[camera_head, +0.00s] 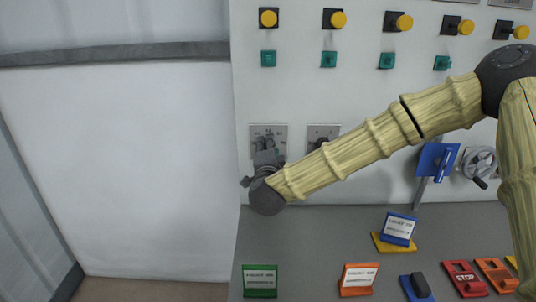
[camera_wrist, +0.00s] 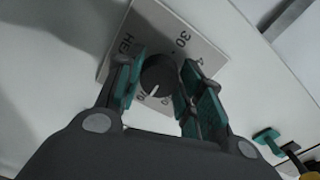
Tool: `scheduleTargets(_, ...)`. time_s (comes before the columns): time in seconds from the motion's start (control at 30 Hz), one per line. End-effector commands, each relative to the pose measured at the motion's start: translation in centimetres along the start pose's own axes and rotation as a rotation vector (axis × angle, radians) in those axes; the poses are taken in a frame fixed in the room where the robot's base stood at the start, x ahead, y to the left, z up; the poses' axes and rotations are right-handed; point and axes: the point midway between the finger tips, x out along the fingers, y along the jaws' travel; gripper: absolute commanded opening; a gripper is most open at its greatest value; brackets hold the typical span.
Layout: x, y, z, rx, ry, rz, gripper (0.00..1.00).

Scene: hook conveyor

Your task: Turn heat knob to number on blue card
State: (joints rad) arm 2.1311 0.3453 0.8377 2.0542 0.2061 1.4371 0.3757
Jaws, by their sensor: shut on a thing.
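The heat knob (camera_wrist: 158,72) is a round dark knob on a grey plate (camera_wrist: 188,34) marked "HEA", cut off by a finger, and "30". Its white pointer line points toward the bottom of the wrist view, near partly hidden digits. My gripper (camera_wrist: 162,78) has its green-padded fingers on both sides of the knob and is shut on it. In the head view my gripper (camera_head: 266,158) covers much of the left plate (camera_head: 262,131). The blue card (camera_head: 398,228) stands tilted on the desk at a yellow base; its print is too small to read.
A green card (camera_head: 260,280) and an orange card (camera_head: 358,279) stand near the desk front. A second plate (camera_head: 322,132) is right of my gripper, partly behind my arm. Yellow buttons (camera_head: 338,19) and green switches (camera_head: 328,60) line the panel above. A handwheel (camera_head: 479,162) is at right.

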Motion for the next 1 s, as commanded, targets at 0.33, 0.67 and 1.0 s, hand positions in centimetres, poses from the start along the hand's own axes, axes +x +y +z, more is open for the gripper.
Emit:
scheduleTargets(0.33, 0.02, 0.09, -0.09, 0.049, 0.002, 0.001, 0.14)
scheduleTargets(0.67, 0.02, 0.11, -0.08, 0.049, 0.002, 0.002, 0.41)
scheduleTargets(1.0, 0.0, 0.04, -0.02, 0.048, 0.001, 0.001, 0.59)
